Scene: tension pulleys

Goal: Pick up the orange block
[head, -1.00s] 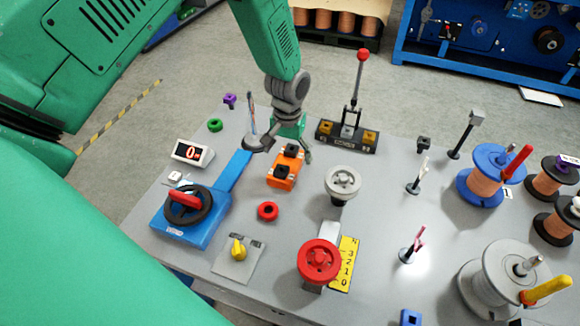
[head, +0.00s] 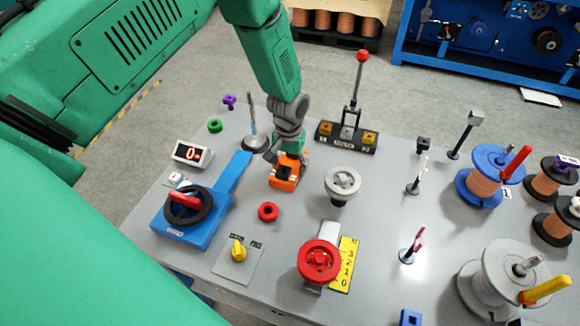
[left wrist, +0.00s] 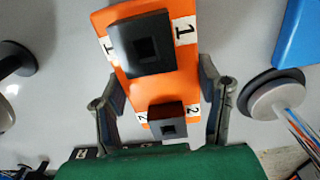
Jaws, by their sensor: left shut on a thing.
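The orange block (head: 283,184) lies on the grey table, with a dark square socket piece on its top. My left gripper (head: 286,163) comes down over its far end and is shut on it, hiding that end. In the left wrist view the orange block (left wrist: 165,88) shows two black square-holed pieces and white labels marked 1 and 2. There the fingers of my left gripper (left wrist: 162,98) stand along its two long sides. The block appears to rest on the table. My right gripper is not in view.
A blue base with a black handwheel (head: 188,206) stands to the left. A red ring (head: 268,211) lies in front of the block, and a grey pulley (head: 342,182) stands to its right. A lever stand (head: 347,132) is behind. A round-based post (head: 254,142) stands close to the gripper.

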